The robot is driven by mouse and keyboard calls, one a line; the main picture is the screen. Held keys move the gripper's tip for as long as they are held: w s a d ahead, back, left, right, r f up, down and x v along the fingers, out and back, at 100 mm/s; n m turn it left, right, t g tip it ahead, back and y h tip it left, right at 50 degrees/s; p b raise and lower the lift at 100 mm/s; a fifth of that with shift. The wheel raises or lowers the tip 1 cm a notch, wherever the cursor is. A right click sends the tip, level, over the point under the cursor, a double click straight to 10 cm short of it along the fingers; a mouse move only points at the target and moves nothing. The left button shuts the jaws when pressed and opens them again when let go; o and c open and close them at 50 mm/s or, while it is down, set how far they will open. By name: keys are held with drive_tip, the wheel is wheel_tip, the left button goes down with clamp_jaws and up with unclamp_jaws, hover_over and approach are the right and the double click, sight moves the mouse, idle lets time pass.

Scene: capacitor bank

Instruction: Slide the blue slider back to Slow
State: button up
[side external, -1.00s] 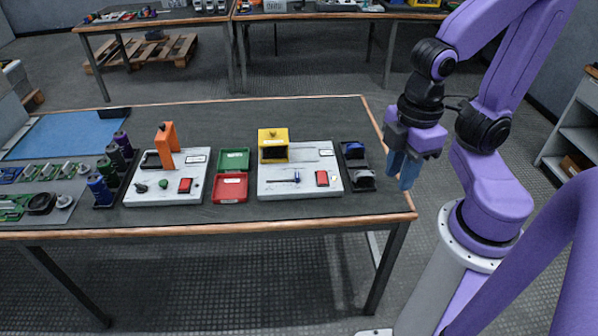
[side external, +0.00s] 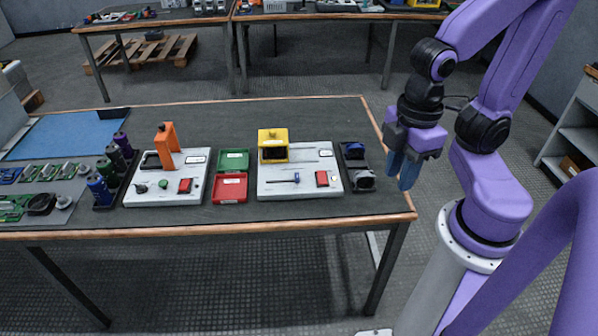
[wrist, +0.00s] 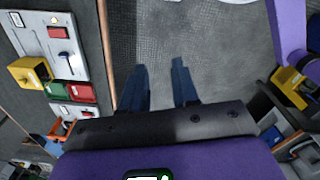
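The blue slider (side external: 297,178) is a small knob on a white panel (side external: 300,191). It stands at the right end of a thin dark slot, on the side toward the red switch. Its labels are too small to read. My gripper (side external: 405,172) has blue fingers pointing down and hangs beyond the table's right edge, well apart from the slider. In the wrist view my gripper (wrist: 160,82) has its two fingers spread with nothing between them. The white panel (wrist: 58,20) also shows at the upper left there.
The panel carries a yellow box (side external: 273,157) and a red switch (side external: 321,178). A dark tray (side external: 355,180) stands just right of it. Green (side external: 234,153) and red (side external: 230,197) bins stand to its left. A second panel (side external: 140,198) has an orange handle (side external: 166,146).

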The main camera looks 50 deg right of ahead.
drive_tip(key=shift+c, duration=0.2)
drive_tip(key=w+a+f+n, duration=0.2)
drive_tip(key=w+a+n, duration=0.15)
drive_tip(key=w, duration=0.75)
drive_tip(key=n, duration=1.1)
approach(297, 175)
drive_tip(key=shift+w+a+f, duration=0.1)
drive_tip(key=shift+f, duration=2)
drive_tip(key=shift+a+f, duration=0.1)
drive_tip(key=shift+f, duration=2.05)
clamp_jaws()
